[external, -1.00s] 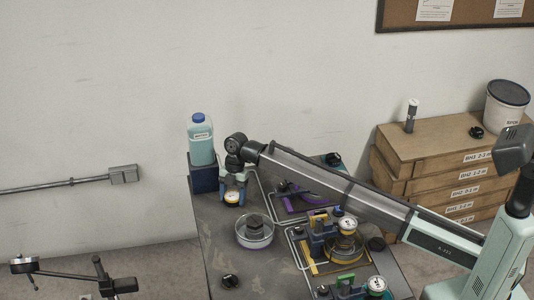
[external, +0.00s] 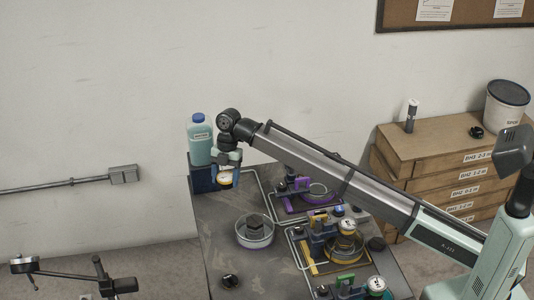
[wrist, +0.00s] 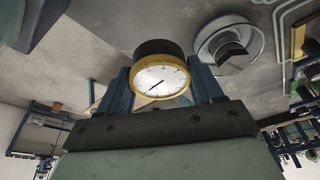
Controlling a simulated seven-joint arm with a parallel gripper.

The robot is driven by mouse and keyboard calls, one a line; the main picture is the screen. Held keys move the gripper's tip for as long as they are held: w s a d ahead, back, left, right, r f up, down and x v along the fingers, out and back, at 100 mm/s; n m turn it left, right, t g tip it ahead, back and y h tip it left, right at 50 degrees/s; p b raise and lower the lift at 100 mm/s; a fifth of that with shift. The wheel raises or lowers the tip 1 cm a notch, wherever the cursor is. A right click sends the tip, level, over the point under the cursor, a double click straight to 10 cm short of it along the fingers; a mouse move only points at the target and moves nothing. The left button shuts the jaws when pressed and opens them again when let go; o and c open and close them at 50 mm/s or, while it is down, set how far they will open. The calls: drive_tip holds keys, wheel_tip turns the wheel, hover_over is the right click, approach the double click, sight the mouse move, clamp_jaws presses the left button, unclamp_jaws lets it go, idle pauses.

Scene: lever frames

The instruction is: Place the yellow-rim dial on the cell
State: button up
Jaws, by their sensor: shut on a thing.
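The yellow-rim dial (external: 225,181) has a white face and a dark body. It is held in the air near the back left of the table, in front of the blue-capped bottle. My gripper (external: 226,162) is shut on it. In the wrist view, the dial (wrist: 160,78) sits between the two blue fingers, its face toward the camera. A yellow frame (external: 309,268) with a round ring and a lever stands at the table's right side, apart from the dial. A round pale dish (external: 254,240) with a dark block inside is nearer. I cannot tell which is the cell.
A purple lever frame (external: 282,205) stands behind the yellow one. A green-handled unit (external: 346,281) with a gauge is in front. The blue-capped bottle (external: 201,145) stands at the back left corner. A small dark knob (external: 230,282) lies at the front left. The left table surface is mostly bare.

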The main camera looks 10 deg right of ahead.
drive_tip(key=s+d+r, duration=0.2)
drive_tip(key=s+r, duration=0.3)
drive_tip(key=s, duration=0.5)
drive_tip(key=m, duration=0.1)
hover_over(253, 223)
drive_tip(key=shift+w+d+f, duration=0.1)
drive_tip(key=shift+w+f, duration=0.05)
drive_tip(key=shift+f, duration=1.45)
drive_tip(key=shift+w+d+f, duration=0.15)
drive_tip(key=shift+f, duration=1.4)
drive_tip(key=shift+w+d+f, duration=0.1)
drive_tip(key=shift+w+f, duration=0.05)
drive_tip(key=shift+f, duration=1.45)
drive_tip(key=shift+f, duration=0.1)
drive_tip(key=o, duration=1.1)
drive_tip(key=v, duration=1.2)
drive_tip(key=shift+s+d, duration=0.1)
drive_tip(key=shift+s, duration=0.05)
